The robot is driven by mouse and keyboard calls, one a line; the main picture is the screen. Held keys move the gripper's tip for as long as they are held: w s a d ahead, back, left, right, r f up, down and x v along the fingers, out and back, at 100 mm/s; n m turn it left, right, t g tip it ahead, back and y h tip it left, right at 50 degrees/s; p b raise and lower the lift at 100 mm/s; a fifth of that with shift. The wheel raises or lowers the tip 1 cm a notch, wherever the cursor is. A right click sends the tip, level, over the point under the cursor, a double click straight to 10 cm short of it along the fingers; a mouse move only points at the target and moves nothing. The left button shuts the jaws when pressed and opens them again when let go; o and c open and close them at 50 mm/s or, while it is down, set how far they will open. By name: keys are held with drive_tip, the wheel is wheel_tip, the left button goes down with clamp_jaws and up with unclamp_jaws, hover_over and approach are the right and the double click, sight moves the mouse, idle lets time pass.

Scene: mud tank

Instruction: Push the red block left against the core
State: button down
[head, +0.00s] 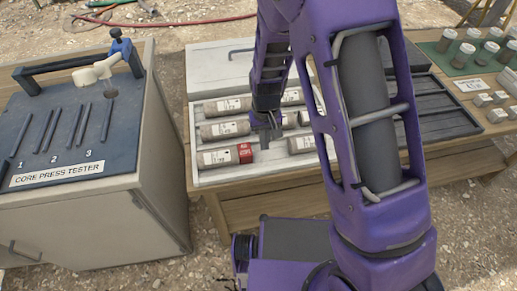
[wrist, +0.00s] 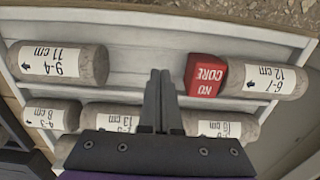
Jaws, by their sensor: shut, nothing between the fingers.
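The red block (head: 245,153), marked "NO CORE", lies in the front row of the white core tray (head: 196,182). It also shows in the wrist view (wrist: 206,75). A grey core (head: 214,159) with a white label lies just left of it in the head view; in the wrist view this core (wrist: 268,82), marked 12 cm, is on the block's other side. Block and core appear to touch. My gripper (head: 268,139) is shut and empty, just right of the block in the head view. The wrist view shows its fingers (wrist: 160,75) a small gap from the block.
Another core (wrist: 62,63) lies in the same row, with bare tray floor between it and my fingers. More cores fill the rows behind. The core press tester (head: 85,125) stands left of the table. A dark tray (head: 440,110) is at right.

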drive_tip(key=shift+d+r, duration=0.2)
wheel_tip(320, 180, up, 8)
drive_tip(key=p, duration=0.5)
drive_tip(key=shift+p, duration=0.35)
drive_tip(key=shift+f, duration=0.15)
